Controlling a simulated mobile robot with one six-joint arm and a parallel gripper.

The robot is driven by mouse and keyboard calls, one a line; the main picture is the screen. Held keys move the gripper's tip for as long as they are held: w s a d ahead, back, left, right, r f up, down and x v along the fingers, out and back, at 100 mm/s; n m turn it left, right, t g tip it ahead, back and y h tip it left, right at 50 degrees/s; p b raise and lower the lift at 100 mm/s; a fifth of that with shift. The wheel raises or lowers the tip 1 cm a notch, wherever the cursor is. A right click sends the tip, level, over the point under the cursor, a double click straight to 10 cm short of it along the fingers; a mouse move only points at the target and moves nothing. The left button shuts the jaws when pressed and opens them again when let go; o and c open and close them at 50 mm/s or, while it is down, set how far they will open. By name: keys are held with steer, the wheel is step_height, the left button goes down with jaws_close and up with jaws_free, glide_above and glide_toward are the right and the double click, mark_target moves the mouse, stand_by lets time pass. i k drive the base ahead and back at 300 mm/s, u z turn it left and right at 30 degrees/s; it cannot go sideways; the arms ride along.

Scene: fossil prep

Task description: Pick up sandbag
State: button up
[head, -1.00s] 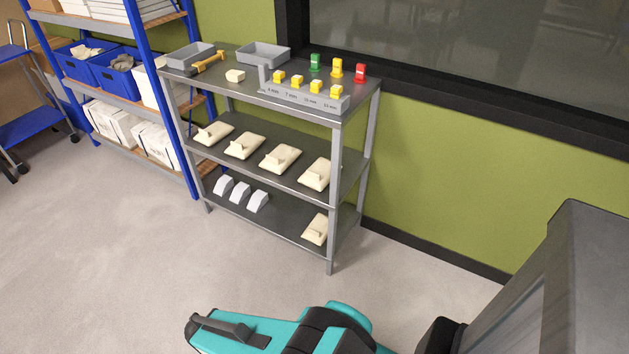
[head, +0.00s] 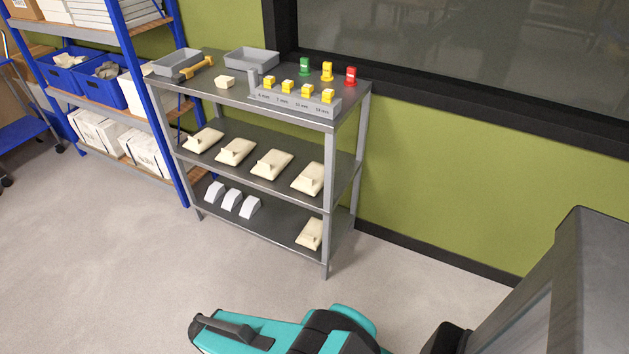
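Several cream sandbags (head: 271,164) lie in a row on the middle shelf of a grey metal rack, each with a small raised piece on top. One more cream sandbag (head: 310,233) lies alone at the right end of the bottom shelf. My teal and black arm reaches in at the bottom of the head view. Its dark-tipped left end, seemingly my gripper (head: 207,328), is over the floor in the picture, well apart from the rack. Its fingers cannot be made out, and nothing is seen held.
The grey rack (head: 328,243) also holds white arched blocks (head: 231,201) on the bottom shelf. Blue shelving (head: 172,163) stands left. The floor in front is clear.

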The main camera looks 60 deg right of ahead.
mark_target(309, 182)
steer(key=i, duration=0.85)
steer(key=u, duration=0.05)
